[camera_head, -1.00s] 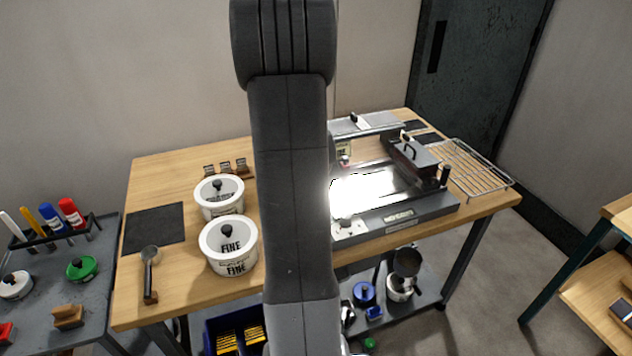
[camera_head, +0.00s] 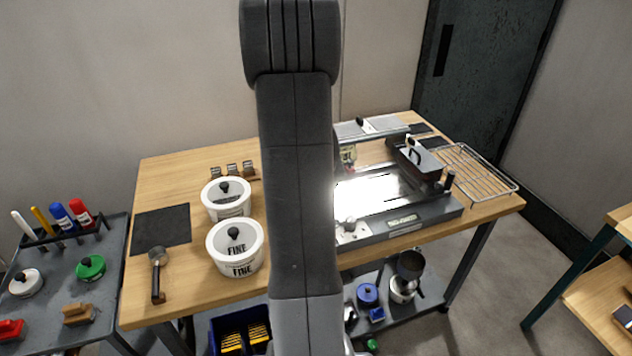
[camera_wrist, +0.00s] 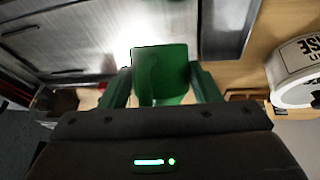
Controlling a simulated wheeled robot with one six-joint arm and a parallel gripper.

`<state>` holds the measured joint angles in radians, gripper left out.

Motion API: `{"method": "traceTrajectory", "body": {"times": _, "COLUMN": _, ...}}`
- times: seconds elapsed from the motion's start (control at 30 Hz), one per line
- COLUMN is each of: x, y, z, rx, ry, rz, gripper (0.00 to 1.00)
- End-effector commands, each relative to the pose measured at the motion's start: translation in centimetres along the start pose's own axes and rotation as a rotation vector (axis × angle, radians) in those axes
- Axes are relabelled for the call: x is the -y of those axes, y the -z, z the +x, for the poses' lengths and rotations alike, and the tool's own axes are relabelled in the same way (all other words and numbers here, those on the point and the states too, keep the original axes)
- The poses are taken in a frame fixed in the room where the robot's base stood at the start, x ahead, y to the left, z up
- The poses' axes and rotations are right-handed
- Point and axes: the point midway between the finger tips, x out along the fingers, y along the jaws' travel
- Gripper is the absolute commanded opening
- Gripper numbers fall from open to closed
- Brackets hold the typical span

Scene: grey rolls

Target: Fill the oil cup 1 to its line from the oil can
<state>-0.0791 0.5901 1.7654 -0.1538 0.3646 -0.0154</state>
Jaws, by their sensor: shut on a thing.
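My gripper (camera_wrist: 161,82) is shut on a green can (camera_wrist: 163,72), which I take to be the oil can. It stands between the two fingers in the wrist view. In the head view my arm hides the gripper and the can. The roll machine (camera_head: 404,226) stands on the right half of the bench, with a bright glare on its top. I cannot make out oil cup 1 or its line in either view; small fittings (camera_head: 348,155) show at the machine's left end, close to my arm.
Two white lidded pots (camera_head: 236,248) (camera_head: 226,199) stand left of my arm. A scoop (camera_head: 158,272) and a dark mat (camera_head: 161,229) lie further left. A wire rack (camera_head: 474,173) lies at the right end. The bench (camera_head: 165,172) is bare at the back left.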

Motion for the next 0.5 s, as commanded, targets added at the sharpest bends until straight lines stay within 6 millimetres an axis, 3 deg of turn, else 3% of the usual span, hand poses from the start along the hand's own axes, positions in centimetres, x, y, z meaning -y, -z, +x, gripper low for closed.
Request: {"method": "traceTrajectory", "body": {"times": 0.5, "x": 0.2, "y": -1.0, "z": 1.7, "rx": -0.181, "ry": 0.011, "rz": 0.028, "gripper": 0.17}}
